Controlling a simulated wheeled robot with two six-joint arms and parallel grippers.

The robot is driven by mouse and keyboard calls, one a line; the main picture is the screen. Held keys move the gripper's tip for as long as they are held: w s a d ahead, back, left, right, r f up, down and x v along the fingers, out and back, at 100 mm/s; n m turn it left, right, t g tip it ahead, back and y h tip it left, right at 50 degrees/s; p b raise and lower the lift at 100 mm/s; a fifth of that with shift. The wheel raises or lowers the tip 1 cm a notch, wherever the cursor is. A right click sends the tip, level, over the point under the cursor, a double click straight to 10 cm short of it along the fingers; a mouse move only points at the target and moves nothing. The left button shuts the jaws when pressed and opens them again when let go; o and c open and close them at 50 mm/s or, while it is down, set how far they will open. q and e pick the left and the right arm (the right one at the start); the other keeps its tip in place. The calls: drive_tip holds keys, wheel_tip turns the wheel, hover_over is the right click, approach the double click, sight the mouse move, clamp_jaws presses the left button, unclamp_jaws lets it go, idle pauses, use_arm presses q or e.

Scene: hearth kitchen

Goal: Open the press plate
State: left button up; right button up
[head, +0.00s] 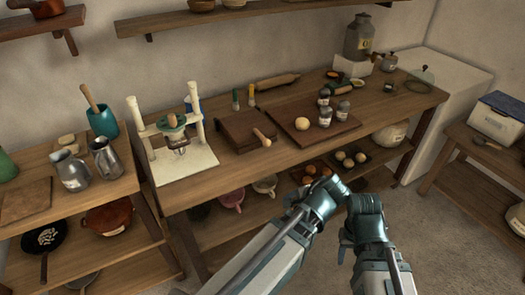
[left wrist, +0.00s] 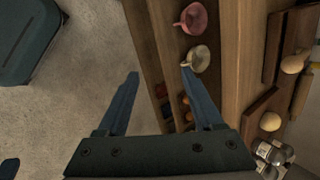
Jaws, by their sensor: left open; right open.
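The press (head: 243,127) is a low, dark wooden block on the long counter, left of the middle. A pale rounded handle (head: 262,138) sticks out at its front right. Its top plate looks flat and lowered. In the left wrist view the press (left wrist: 276,45) shows at the upper right, turned sideways. My left gripper (left wrist: 160,73) is open and empty, in front of the counter, apart from the press. My right gripper (head: 365,206) is beside the left one, in front of the counter and away from the press. Its fingers are mostly hidden.
A white-framed stand (head: 180,140) is left of the press. A dark board (head: 312,112) with a dough ball (head: 302,124) and several shakers is to its right. A rolling pin (head: 278,82) lies behind. Cups (left wrist: 192,18) stand on the shelf below. The floor in front is clear.

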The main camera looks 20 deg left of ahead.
use_arm(q)
drive_tip(key=w+a+f+m+t+y+b, duration=0.1)
drive_tip(key=w+a+m+t+y+b, duration=0.2)
drive_tip(key=w+a+m+y+b, duration=0.25)
drive_tip(key=w+a+r+m+t+y+b, duration=0.2)
drive_tip(key=w+r+m+t+y+b, duration=0.1)
drive_tip(key=w+r+m+t+b, duration=0.2)
drive_tip(key=w+m, duration=0.2)
drive_tip(key=m, duration=0.2)
drive_tip(key=shift+r+b, duration=0.35)
use_arm(e)
wheel_tip(320, 180, down, 14)
use_arm(q)
drive_tip(key=shift+w+a, duration=0.1)
drive_tip(key=shift+w, duration=0.05)
use_arm(e)
drive_tip(key=shift+a, duration=0.1)
